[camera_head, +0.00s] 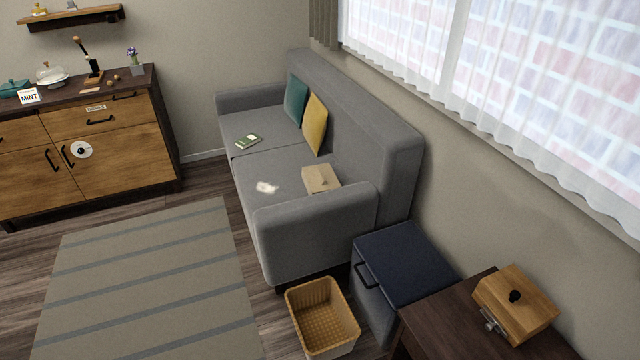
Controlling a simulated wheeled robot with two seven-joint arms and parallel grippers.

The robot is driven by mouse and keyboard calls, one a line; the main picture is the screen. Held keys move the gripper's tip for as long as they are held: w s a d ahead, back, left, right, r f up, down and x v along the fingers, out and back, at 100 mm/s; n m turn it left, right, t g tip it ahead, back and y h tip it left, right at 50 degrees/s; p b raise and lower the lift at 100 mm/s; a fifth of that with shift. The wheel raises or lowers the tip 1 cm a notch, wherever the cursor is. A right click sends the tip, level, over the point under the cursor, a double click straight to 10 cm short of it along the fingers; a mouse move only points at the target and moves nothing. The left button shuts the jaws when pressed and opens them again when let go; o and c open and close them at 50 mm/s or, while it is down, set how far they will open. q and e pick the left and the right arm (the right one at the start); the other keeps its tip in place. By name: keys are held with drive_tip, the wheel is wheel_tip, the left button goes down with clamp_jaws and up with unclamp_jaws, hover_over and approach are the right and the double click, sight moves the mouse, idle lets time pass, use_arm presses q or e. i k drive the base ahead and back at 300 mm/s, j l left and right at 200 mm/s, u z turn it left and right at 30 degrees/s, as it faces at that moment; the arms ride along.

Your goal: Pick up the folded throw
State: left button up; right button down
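I cannot make out a clearly folded throw in the head view. A grey sofa (285,180) stands along the right wall. On its near seat are a beige block-like item (321,179) with a small raised part, and a small white crumpled item (266,187). I cannot tell whether either is cloth. A dark blue box-like unit (405,262) with a front handle stands beside the sofa's near arm; its inside is hidden. Neither of my grippers is in view.
A teal cushion (296,100), a yellow cushion (315,124) and a green-and-white item (249,141) are on the sofa. A woven basket (322,312) stands before the blue unit. A dark table (450,325) holds a wooden box (516,303). The striped rug (150,285) is clear.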

sight(319, 178)
drive_tip(key=u, duration=0.65)
drive_tip(key=i+j+u, duration=0.1)
drive_tip(key=u, duration=0.4)
drive_tip(key=i+j+u, duration=0.15)
drive_tip(key=u, duration=0.35)
drive_tip(key=i+j+u, duration=0.1)
drive_tip(key=u, duration=0.4)
drive_tip(key=i+l+z, duration=0.15)
drive_tip(key=i+z, duration=0.15)
drive_tip(key=i, duration=0.3)
drive_tip(key=i+z, duration=0.35)
drive_tip(key=i, duration=0.3)
drive_tip(key=i+j+z, duration=0.3)
drive_tip(key=i, duration=0.3)
drive_tip(key=i+z, duration=0.2)
drive_tip(key=i, duration=0.65)
drive_tip(key=i+z, duration=0.2)
drive_tip(key=i, duration=0.65)
drive_tip(key=i+z, duration=0.25)
drive_tip(key=i, duration=0.3)
drive_tip(key=i+z, duration=0.3)
drive_tip(key=i, duration=0.25)
drive_tip(key=i+j+z, duration=0.25)
drive_tip(key=i, duration=0.3)
drive_tip(key=z, duration=0.4)
drive_tip(key=i+z, duration=0.15)
drive_tip(key=z, duration=0.7)
drive_tip(key=i+j+z, duration=0.1)
drive_tip(key=z, duration=2.2)
